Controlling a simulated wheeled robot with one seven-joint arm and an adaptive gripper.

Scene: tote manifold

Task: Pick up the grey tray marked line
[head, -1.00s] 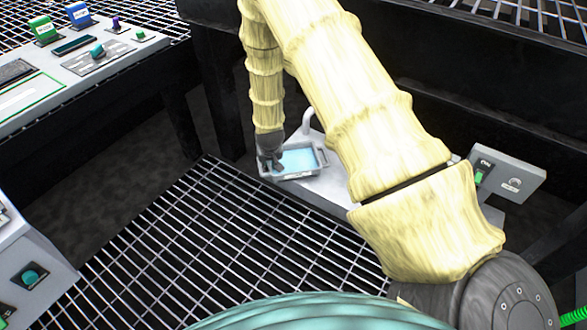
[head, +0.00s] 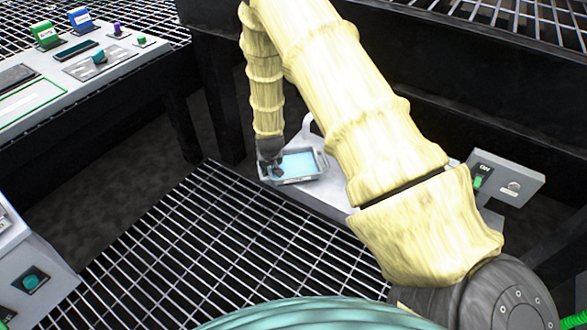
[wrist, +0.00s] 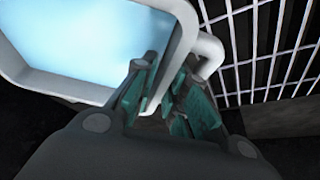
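The grey tray (head: 321,172) is shallow with a light blue inside. It rests on a light grey surface beyond the grating in the head view; no marking on it can be read. My gripper (head: 273,171) is at the tray's left side, pointing down. In the wrist view the tray's rim (wrist: 183,38) passes between the teal-padded fingers of my gripper (wrist: 168,75). The fingers are close together and look shut on the tray's side. The exact contact is partly hidden by the fingers.
A white bent pipe (head: 308,124) rises just behind the tray. A panel with a green switch (head: 478,182) stands to the right. A console (head: 75,75) with coloured blocks is at the upper left. The grating (head: 215,245) in front is clear.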

